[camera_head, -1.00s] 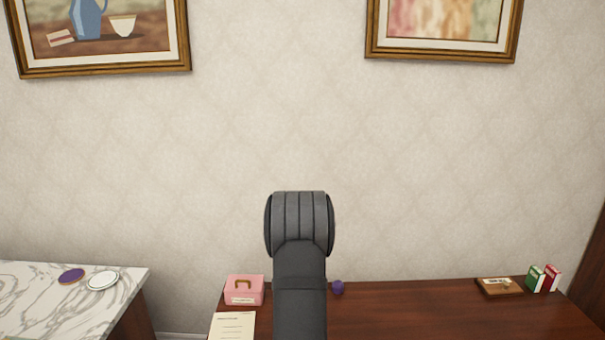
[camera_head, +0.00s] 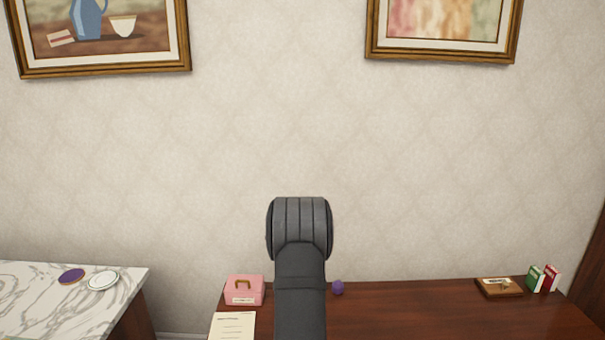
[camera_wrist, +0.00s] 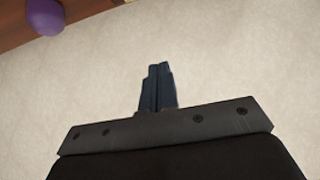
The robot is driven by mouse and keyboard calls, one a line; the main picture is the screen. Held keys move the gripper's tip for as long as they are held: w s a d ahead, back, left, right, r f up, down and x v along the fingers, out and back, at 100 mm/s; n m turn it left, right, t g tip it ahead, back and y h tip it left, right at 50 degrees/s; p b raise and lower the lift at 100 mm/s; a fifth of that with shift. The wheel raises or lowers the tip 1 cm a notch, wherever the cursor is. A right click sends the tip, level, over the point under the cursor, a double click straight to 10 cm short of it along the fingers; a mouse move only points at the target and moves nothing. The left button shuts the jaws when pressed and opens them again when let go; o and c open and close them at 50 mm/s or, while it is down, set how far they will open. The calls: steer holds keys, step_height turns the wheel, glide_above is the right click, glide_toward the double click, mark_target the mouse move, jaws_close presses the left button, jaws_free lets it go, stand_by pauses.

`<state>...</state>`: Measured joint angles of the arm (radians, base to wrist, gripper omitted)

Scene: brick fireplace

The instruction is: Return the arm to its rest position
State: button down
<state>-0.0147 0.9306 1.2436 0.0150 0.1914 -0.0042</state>
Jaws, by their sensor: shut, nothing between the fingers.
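My gripper (camera_wrist: 159,70) shows in the wrist view with its two dark fingers together and nothing between them. Behind the fingers there is only pale patterned wall. In the head view my raised arm stands in the middle, in front of the wall and the wooden desk, and the gripper itself is hidden there. A purple ball (camera_head: 338,287) rests on the desk just right of my arm. It also shows in the wrist view (camera_wrist: 44,16) at the top left, apart from the fingers.
The wooden desk (camera_head: 420,313) holds a pink box (camera_head: 244,290), a paper sheet (camera_head: 232,325), a wooden tray (camera_head: 513,293), a green book (camera_head: 535,279) and a red book (camera_head: 551,278). A marble table (camera_head: 45,300) at left bears a purple disc (camera_head: 71,276) and a white dish (camera_head: 103,281).

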steer(key=shift+w+r+g, duration=0.25)
steer(key=shift+r+g, duration=0.6)
steer(key=shift+g, duration=0.15)
steer(key=shift+w+r+g, duration=0.2)
steer(key=shift+r+g, duration=0.65)
steer(key=shift+g, duration=0.15)
